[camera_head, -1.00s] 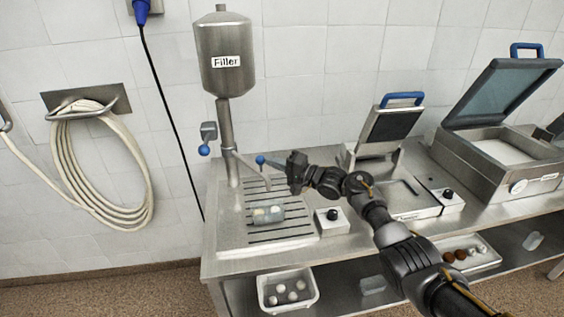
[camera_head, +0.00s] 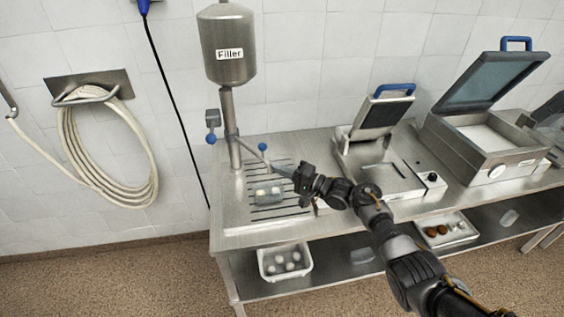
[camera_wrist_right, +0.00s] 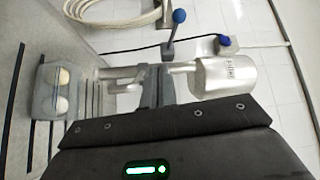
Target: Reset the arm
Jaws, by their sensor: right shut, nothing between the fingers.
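My right arm comes in from the lower right in the head view. Its gripper (camera_head: 282,170) is shut and empty, above the right part of the slotted drain plate (camera_head: 285,207), pointing left toward the filler (camera_head: 229,48). The shut fingers also show in the right wrist view (camera_wrist_right: 158,86). A clear perforated basket (camera_head: 265,194) with pale round pieces sits on the drain plate, below and left of the gripper; it also shows in the wrist view (camera_wrist_right: 52,92). The filler's blue-knobbed lever (camera_head: 262,147) is close to the fingertips. My left gripper is not in view.
An upright press with a blue handle (camera_head: 394,88) and an open-lidded machine (camera_head: 490,150) stand right on the steel table (camera_head: 330,228). A white bin (camera_head: 263,262) and a tray (camera_head: 462,233) are on the lower shelf. A coiled hose (camera_head: 75,150) hangs left.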

